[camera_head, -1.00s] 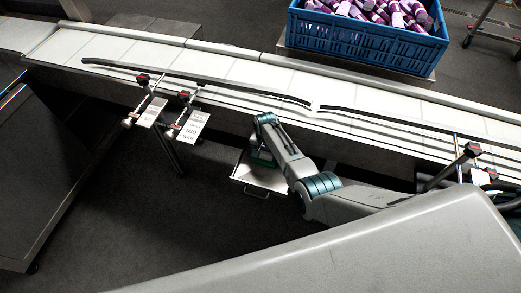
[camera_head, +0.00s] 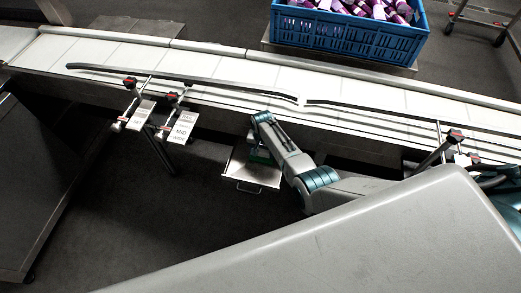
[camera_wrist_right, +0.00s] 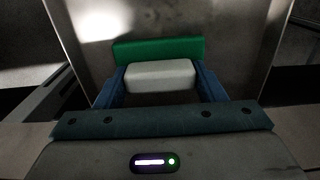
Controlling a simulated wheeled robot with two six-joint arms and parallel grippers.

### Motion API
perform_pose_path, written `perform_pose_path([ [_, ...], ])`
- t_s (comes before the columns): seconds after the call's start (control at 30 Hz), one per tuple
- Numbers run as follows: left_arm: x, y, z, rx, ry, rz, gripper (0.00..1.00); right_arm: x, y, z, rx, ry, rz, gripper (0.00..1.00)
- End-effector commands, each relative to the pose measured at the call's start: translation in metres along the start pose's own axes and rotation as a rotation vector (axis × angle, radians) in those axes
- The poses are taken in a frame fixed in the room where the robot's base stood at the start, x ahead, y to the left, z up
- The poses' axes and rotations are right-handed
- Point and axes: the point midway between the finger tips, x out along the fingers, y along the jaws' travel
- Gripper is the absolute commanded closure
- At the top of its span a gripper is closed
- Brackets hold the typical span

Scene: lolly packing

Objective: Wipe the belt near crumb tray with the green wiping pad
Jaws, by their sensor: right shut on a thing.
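My right gripper (camera_head: 260,152) reaches over the metal crumb tray (camera_head: 253,176), which sits below the near side of the white belt (camera_head: 240,70). In the right wrist view, the blue fingers of this gripper (camera_wrist_right: 160,88) are shut on the pale grip block of the green wiping pad (camera_wrist_right: 158,48). The pad's green body shows just beyond the block, with the bright metal tray surface behind it. Whether the pad touches the tray cannot be told. My left gripper is not in view.
A blue crate (camera_head: 345,38) of purple-wrapped lollies stands beyond the belt. Dark guide rails (camera_head: 185,75) run along the belt. Posts with clamps and label cards (camera_head: 183,127) stand left of the tray. The floor in front is clear.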

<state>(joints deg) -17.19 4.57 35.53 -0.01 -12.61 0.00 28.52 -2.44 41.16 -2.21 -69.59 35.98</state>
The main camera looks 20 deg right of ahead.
Motion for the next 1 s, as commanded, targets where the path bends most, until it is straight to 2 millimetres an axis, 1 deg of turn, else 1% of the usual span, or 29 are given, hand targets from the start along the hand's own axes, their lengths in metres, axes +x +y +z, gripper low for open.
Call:
perform_pose_path([
  [0.17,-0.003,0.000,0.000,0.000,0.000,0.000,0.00,0.001,0.004,0.002,0.000,-0.004,0.004,0.55],
  [0.4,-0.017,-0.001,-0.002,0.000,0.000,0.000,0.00,-0.002,0.022,0.002,0.001,-0.005,0.005,0.55],
  [0.57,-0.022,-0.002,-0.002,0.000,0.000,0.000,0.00,-0.001,0.032,0.002,0.001,-0.004,0.004,0.55],
  [0.87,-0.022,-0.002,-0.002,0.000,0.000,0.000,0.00,-0.001,0.031,0.002,0.000,-0.003,0.002,0.55],
  [1.0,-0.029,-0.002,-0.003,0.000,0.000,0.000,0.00,-0.003,0.030,0.008,0.000,-0.004,0.002,0.55],
])
